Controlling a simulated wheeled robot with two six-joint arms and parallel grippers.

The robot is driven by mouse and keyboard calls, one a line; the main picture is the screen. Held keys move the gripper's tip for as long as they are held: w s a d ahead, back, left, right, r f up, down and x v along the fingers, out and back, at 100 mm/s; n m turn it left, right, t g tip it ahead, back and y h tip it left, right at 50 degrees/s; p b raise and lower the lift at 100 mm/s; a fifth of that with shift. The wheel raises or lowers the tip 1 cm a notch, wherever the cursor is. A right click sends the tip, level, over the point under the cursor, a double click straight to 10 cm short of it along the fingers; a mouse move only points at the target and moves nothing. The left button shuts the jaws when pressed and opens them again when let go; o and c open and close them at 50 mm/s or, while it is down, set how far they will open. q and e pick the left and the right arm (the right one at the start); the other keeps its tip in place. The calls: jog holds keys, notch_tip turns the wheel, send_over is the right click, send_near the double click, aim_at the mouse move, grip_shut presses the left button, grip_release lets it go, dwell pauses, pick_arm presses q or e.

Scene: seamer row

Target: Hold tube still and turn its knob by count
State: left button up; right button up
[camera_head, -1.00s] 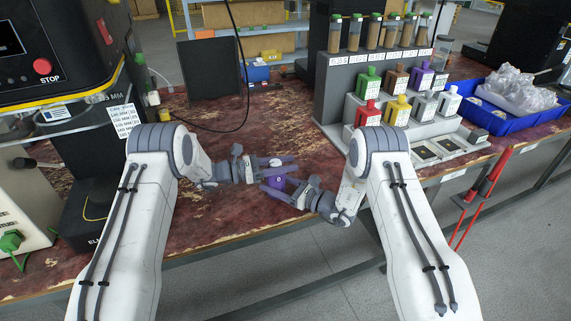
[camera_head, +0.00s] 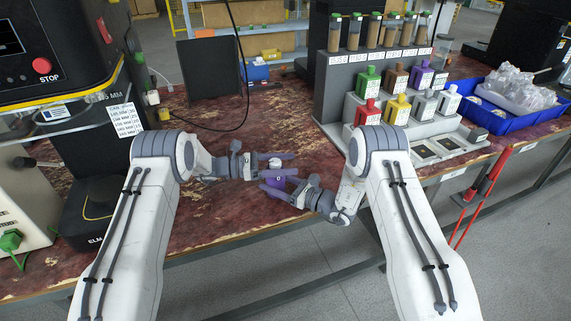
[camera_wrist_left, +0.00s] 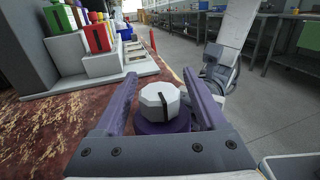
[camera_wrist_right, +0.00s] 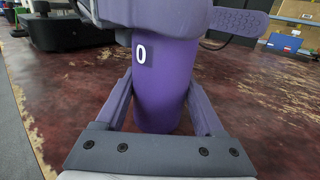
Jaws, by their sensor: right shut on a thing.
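A purple tube (camera_wrist_right: 165,85) marked "0" stands upright over the front of the bench. Its white faceted knob (camera_wrist_left: 160,101) with a dark stripe is on top. My right gripper (camera_wrist_right: 165,100) is shut on the tube's body, one finger on each side. It also shows in the head view (camera_head: 280,190). My left gripper (camera_wrist_left: 158,100) is open, with its purple fingers on either side of the knob and a visible gap on each side. In the head view it (camera_head: 282,166) reaches in from the left above the right gripper.
A grey stepped rack (camera_head: 345,85) with several coloured bottles and jars stands at the back right. A blue bin (camera_head: 510,125) holds clear bags. A black machine with a STOP button (camera_head: 50,75) is at the left. The bench middle is clear.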

aim_at(269, 165)
pick_arm(q)
jog(key=a, duration=0.7)
jog(key=shift+s+a, duration=0.2)
jog(key=shift+a, duration=0.1)
pick_arm(e)
jog(key=o, duration=1.5)
